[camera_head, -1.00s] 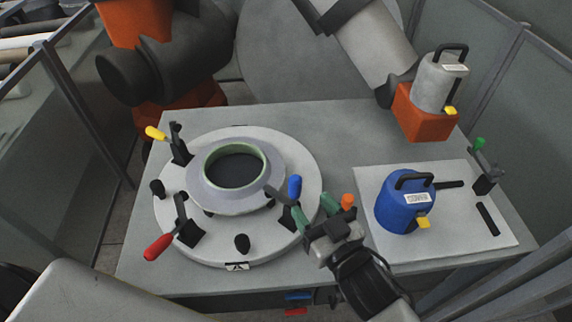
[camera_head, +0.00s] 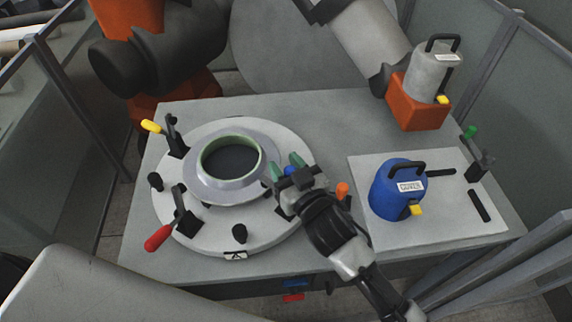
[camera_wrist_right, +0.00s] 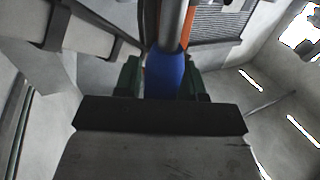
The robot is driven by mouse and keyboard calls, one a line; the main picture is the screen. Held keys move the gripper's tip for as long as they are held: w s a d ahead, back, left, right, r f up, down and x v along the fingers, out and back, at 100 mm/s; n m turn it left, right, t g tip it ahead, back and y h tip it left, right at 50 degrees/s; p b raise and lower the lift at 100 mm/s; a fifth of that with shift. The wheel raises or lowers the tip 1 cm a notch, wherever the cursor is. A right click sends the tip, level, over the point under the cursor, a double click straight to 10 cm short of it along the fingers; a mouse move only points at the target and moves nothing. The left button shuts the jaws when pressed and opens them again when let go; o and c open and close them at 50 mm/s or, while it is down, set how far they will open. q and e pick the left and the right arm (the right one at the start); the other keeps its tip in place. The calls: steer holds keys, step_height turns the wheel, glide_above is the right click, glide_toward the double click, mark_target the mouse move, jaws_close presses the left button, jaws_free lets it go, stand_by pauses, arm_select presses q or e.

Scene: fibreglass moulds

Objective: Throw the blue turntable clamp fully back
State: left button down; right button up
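The white round turntable (camera_head: 268,236) carries a grey mould with a green-rimmed opening (camera_head: 204,179). The blue clamp handle (camera_head: 290,171) is at the turntable's right side, largely hidden by my right gripper (camera_head: 287,165). In the right wrist view the blue handle (camera_wrist_right: 167,75) lies between my two green fingers, which sit close against both its sides, so the gripper looks shut on it. A metal bar (camera_wrist_right: 172,22) runs on from the handle. The clamp's base is hidden behind the gripper. My left gripper is not in view.
Yellow (camera_head: 151,126) and red (camera_head: 158,238) clamp handles stick out at the turntable's left. An orange handle (camera_head: 342,190) stands close right of my right gripper. A blue canister (camera_head: 390,190) stands on the light plate (camera_head: 450,225). A grey canister (camera_head: 430,80) is on an orange block (camera_head: 419,108).

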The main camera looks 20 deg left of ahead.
jaws_close()
steer(key=shift+s+d+f+b, duration=0.1)
steer(key=shift+d+f+b, duration=0.1)
steer(key=shift+b, duration=0.55)
steer(key=shift+s+d+f+m+t+y+b, duration=0.1)
steer(key=shift+s+d+m+t+y+b, duration=0.2)
steer(key=shift+d+m+t+y+b, duration=1)
steer(key=shift+s+d+f+n+t+h+b, duration=0.1)
steer(key=shift+s+d+t+h+b, duration=0.35)
steer(key=shift+b, duration=1.85)
steer(key=shift+s+d+f+m+t+y+b, duration=0.15)
steer(key=shift+d+m+t+y+b, duration=0.7)
steer(key=shift+b, duration=0.95)
steer(key=shift+a, duration=0.3)
steer(key=shift+o, duration=1.6)
jaws_free()
